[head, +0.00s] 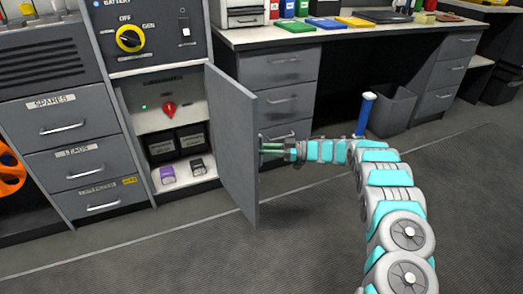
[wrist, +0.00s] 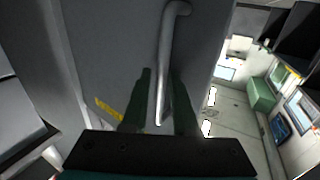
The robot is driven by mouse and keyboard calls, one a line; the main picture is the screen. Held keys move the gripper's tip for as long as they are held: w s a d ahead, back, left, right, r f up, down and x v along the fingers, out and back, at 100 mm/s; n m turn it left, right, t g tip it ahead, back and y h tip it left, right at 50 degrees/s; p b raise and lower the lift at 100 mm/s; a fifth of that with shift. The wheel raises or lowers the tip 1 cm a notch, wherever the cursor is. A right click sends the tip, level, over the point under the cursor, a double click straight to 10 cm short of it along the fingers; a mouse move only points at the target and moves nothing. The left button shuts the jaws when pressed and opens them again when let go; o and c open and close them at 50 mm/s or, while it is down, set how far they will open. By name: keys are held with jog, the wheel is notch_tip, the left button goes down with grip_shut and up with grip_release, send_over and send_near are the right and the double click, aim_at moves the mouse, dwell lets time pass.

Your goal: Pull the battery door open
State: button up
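The grey battery door (head: 235,150) stands swung wide open, hinged on the right side of its compartment (head: 160,140). Its outer face, with a yellow label, fills much of the wrist view (wrist: 105,50). A metal bar handle (wrist: 167,50) is on that face; the door hides it in the head view. My gripper (head: 263,149) is at the outer face of the door. In the wrist view, its two dark fingers (wrist: 160,78) are on either side of the handle's lower part, with a gap left of the bar. Contact with the right finger is unclear.
The compartment shows a red switch (head: 169,109), dark batteries (head: 176,145), and a purple item (head: 167,174) beside a dark one. Drawers (head: 72,125) stand to the left. A desk (head: 300,34) and bin (head: 393,108) are behind the door. The floor in front is clear.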

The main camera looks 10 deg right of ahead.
jog(key=shift+d, duration=0.1)
jog(key=s+d, duration=0.1)
jog(key=d, duration=0.6)
jog(key=shift+s+d, duration=0.15)
jog(key=shift+d, duration=0.1)
